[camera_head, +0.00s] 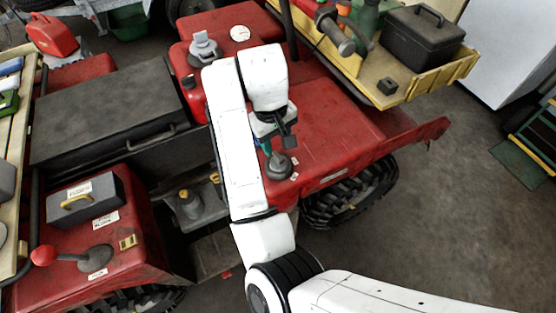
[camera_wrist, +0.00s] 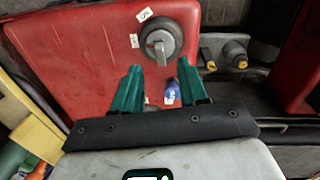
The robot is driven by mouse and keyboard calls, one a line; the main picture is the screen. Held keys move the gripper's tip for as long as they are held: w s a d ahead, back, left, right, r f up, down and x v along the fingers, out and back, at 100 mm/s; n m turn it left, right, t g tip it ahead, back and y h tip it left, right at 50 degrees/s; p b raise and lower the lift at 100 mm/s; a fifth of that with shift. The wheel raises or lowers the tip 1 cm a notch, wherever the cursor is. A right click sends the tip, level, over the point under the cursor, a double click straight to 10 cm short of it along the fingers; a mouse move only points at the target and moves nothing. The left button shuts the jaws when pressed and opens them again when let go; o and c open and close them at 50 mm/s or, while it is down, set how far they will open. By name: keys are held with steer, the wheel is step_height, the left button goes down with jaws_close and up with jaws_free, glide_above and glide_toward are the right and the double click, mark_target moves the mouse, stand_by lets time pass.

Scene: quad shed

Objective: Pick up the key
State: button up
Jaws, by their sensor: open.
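My gripper (camera_wrist: 160,66) is open in the wrist view, its two teal fingers apart and nothing between the tips. In the head view my gripper (camera_head: 267,147) points down at the red vehicle's fender, partly hidden by the white arm. Just beyond the fingertips is a round grey switch (camera_wrist: 177,38) with a raised grey grip; it also shows in the head view (camera_head: 279,167). A small blue item with a pale label (camera_wrist: 171,92) shows beside the right finger. It may be the key or its tag; I cannot tell. No plain key shape shows elsewhere.
The red fender (camera_wrist: 70,55) carries small white labels around the switch. A grey fitting with yellow caps (camera_wrist: 226,53) sits right of it. A yellow-edged tray (camera_head: 434,80) holds a black toolbox (camera_head: 422,45). A red-ball lever (camera_head: 43,256) rises at lower left. Floor at right is partly clear.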

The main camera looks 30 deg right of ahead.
mark_target(277, 155)
step_height(277, 155, down, 3)
steer(key=shift+d+f+b, duration=0.15)
steer(key=shift+f+b, duration=0.05)
steer(key=shift+b, duration=0.6)
steer(key=shift+w+d+f+p, duration=0.1)
steer(key=shift+f+p, duration=0.1)
steer(key=shift+f, duration=0.65)
steer(key=shift+w+f+p, duration=0.1)
steer(key=shift+f+p, duration=0.05)
steer(key=shift+f, duration=0.7)
jaws_close()
